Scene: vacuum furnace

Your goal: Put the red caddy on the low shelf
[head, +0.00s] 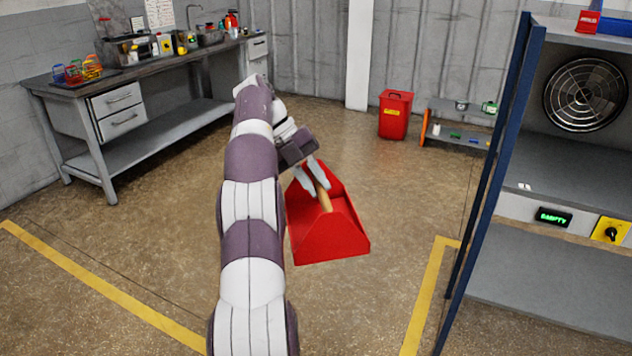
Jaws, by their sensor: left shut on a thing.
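My left gripper (318,181) is shut on the wooden handle of the red caddy (330,238). The caddy is an open red box with raised ends, and it hangs from the gripper in front of me, slightly tilted in the picture. Part of its left side is hidden behind my arm. A small low shelf unit (458,139) with a few small items stands by the back wall, well apart from the caddy. The blue-posted rack at right also has a wide, empty bottom shelf (550,290). My right gripper is not in view.
A grey workbench (140,88) with drawers and tools stands at back left. A red bin (395,115) stands by the wall. The blue rack post (487,180) rises right of the caddy. Yellow lines (95,283) mark the floor, which is clear in the middle.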

